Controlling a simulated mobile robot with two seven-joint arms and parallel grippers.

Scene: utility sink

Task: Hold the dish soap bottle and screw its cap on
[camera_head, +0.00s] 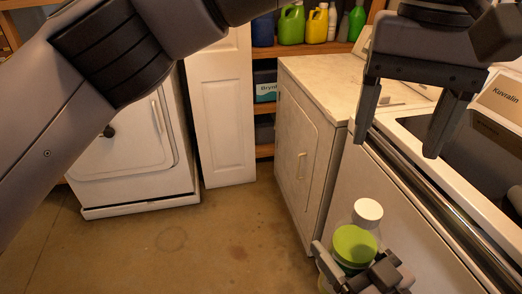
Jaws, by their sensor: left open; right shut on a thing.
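The dish soap bottle (355,246) shows at the bottom of the head view, low in front of the white counter unit, as a round green part with a pale body edge beside it. A white round cap-like piece (368,210) shows just behind and above the green part; I cannot tell whether the two are joined. My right gripper (362,274) is shut on the bottle, and its fingers hide most of the body. My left gripper (408,128) is open and empty at the upper right, fingers pointing down, above and apart from the bottle.
A white cabinet (302,150) with a pale top stands behind. The sink unit's metal-edged front (440,200) runs down the right side, with a box marked Kuvralin (503,92) on it. Back shelves hold several bottles and jugs (291,24). Open floor (190,245) lies to the left.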

